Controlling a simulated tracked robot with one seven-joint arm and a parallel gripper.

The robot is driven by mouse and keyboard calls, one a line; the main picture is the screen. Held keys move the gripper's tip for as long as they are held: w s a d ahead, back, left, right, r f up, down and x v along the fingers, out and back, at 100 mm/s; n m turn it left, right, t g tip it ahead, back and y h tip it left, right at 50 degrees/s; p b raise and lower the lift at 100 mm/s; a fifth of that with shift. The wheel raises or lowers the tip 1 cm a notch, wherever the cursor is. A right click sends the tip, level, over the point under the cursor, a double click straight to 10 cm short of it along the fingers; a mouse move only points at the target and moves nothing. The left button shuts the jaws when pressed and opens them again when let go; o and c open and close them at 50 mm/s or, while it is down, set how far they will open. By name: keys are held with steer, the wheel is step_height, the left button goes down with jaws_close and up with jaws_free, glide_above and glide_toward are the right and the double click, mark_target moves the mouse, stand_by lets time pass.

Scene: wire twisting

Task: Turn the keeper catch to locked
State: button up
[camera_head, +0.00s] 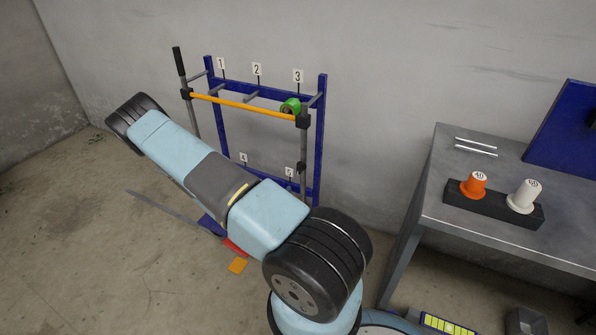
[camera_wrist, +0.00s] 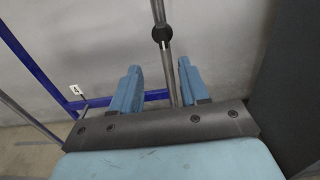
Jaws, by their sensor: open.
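A blue rack (camera_head: 321,140) stands against the wall, with an orange keeper bar (camera_head: 240,103) across its front. Black fittings sit at the bar's ends, and a black handle (camera_head: 178,62) rises at the left one. I cannot tell which fitting is the catch or how it is set. In the wrist view my gripper (camera_wrist: 158,76) is open, with two blue fingers apart and nothing between their tips. A grey post (camera_wrist: 169,62) with a black collar (camera_wrist: 162,33) stands beyond them, nearer the right finger. My gripper does not show in the head view.
A green roll (camera_head: 290,105) hangs at the rack's label 3. A grey bench (camera_head: 470,226) at right bears an orange knob (camera_head: 474,185) and a white knob (camera_head: 524,196). My arm hides part of the rack's lower left.

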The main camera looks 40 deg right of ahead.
mark_target(297, 169)
steer(key=x, duration=1.3)
steer(key=shift+d, duration=0.2)
jaws_close()
steer(key=shift+w+d+r, duration=0.1)
steer(key=shift+w, duration=0.05)
